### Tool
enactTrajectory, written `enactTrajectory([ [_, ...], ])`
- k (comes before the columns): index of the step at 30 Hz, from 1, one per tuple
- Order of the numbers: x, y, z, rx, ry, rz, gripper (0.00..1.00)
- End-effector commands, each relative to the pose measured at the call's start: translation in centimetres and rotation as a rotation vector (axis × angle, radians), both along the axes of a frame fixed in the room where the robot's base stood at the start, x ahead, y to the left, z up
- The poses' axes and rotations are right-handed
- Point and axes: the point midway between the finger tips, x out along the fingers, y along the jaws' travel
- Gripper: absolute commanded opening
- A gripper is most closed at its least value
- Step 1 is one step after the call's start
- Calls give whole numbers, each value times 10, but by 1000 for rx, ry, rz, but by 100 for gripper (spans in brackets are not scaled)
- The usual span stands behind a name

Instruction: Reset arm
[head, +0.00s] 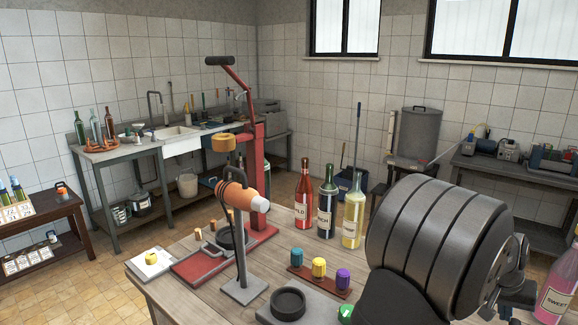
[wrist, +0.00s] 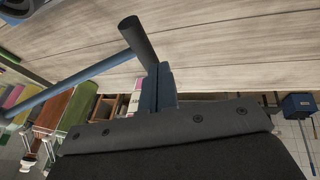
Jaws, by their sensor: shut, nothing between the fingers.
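My arm (head: 437,245) is a large dark grey ribbed cylinder at the right front of the head view. It hides part of the workbench (head: 190,293) behind it. In the wrist view my gripper (wrist: 160,84) shows as two narrow dark fingers side by side, shut with nothing between them. They stand out beyond the grey wrist body along the bottom of the picture. Bare wooden planks show beyond them. A dark rod and a bluish tube cross close to the fingers; I cannot tell what they belong to or whether they touch.
A red bottle (head: 304,199), dark bottle (head: 326,212) and yellow bottle (head: 352,216) stand on the bench. In front are coloured stoppers (head: 319,268) on a rack and a grey stand (head: 242,288). The red corker (head: 258,180) rises behind. A pink bottle (head: 558,285) stands near my arm.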

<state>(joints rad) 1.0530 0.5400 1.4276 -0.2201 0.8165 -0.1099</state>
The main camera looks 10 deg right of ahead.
Motion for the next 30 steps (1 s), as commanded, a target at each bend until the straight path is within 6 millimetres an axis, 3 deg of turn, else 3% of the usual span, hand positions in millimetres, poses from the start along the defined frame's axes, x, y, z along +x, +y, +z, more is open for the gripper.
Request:
enactTrajectory([
  [16, 0, 43, 99, -2, -2, 0, 0],
  [21, 1, 34, 76, 3, 1, 0, 0],
  [30, 1, 29, 67, 0, 0, 0, 0],
])
